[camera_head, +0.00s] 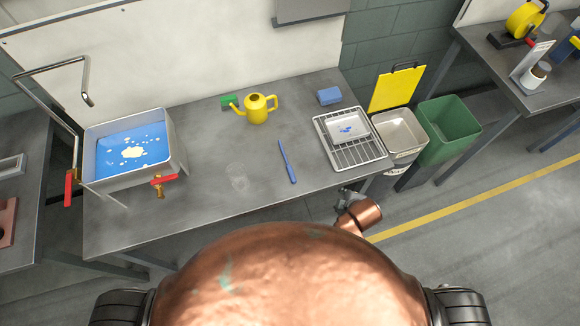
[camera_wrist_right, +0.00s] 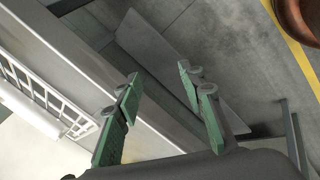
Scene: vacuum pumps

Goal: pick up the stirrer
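The stirrer (camera_head: 287,161) appears to be the thin blue stick lying flat on the grey table (camera_head: 215,150), between the yellow watering can and the drying rack. It points from the back toward the table's front edge. My right gripper (camera_head: 348,198) shows small and partly hidden at the table's front edge, right of the stirrer and below the rack. In the right wrist view its two green fingers (camera_wrist_right: 158,74) are apart with nothing between them. The stirrer does not show in that view. My left gripper is in neither view.
A wire rack with a tray (camera_head: 350,155) stands right of the stirrer; rack bars (camera_wrist_right: 45,105) show in the wrist view. A blue-filled basin (camera_head: 130,150) is at left, a yellow watering can (camera_head: 257,109) and blue sponge (camera_head: 329,96) behind. Bins (camera_head: 448,130) stand right. Table around the stirrer is clear.

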